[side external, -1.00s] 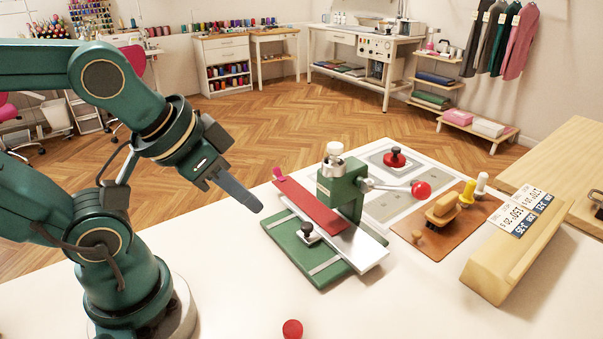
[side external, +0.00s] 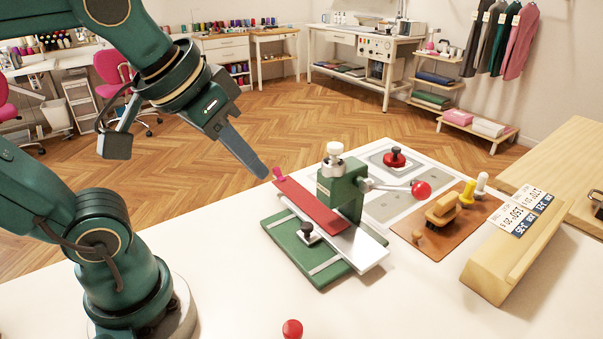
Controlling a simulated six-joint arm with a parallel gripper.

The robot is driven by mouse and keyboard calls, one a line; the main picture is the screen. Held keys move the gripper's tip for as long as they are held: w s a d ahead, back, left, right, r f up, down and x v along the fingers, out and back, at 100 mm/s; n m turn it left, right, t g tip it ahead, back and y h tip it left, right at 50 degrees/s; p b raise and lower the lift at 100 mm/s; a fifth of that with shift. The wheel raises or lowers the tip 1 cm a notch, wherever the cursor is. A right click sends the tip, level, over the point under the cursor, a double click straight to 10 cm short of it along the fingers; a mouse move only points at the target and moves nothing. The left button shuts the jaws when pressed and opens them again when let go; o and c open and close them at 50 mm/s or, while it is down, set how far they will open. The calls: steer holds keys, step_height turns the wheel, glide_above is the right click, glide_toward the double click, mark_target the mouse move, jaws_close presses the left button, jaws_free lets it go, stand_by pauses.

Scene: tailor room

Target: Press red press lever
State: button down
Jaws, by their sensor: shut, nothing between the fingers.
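The green press (side external: 340,188) stands on the table with a white knob on top. Its lever (side external: 388,187) is a metal rod that reaches out to the right and ends in a red ball (side external: 421,190). A red strip (side external: 310,205) lies along the press's metal plate (side external: 362,250), over a green base (side external: 297,243). My gripper (side external: 264,175) is shut and empty. Its tips are in the air close to the strip's far left end in the picture; I cannot tell the exact gap. The lever is well to the right of it, apart from it.
A wooden board (side external: 425,238) with pegs and a block lies right of the press, before a long wooden block (side external: 510,255). A red-based black knob (side external: 395,158) sits on a printed sheet (side external: 385,212) behind. A red ball (side external: 292,329) is at the front edge.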

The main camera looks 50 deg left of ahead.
steer(key=w+d+r+t, duration=0.1)
steer(key=w+d+r, duration=0.2)
steer(key=w+r, duration=0.6)
steer(key=w+d+m, duration=0.1)
steer(key=w+d, duration=0.4)
steer(key=d, duration=0.2)
steer(key=shift+d+r+h, duration=0.4)
steer(key=shift+r, duration=0.05)
steer(key=shift+w, duration=0.1)
glide_above(414, 191)
steer(key=f, duration=0.8)
steer(key=shift+w+a+f, duration=0.1)
steer(key=shift+w+a, duration=0.1)
steer(key=shift+w, duration=0.1)
steer(key=shift+s+d+f, duration=0.1)
steer(key=shift+s+f, duration=0.05)
steer(key=shift+f, duration=0.7)
steer(key=shift+s+f, duration=0.15)
steer(key=shift+f, duration=0.85)
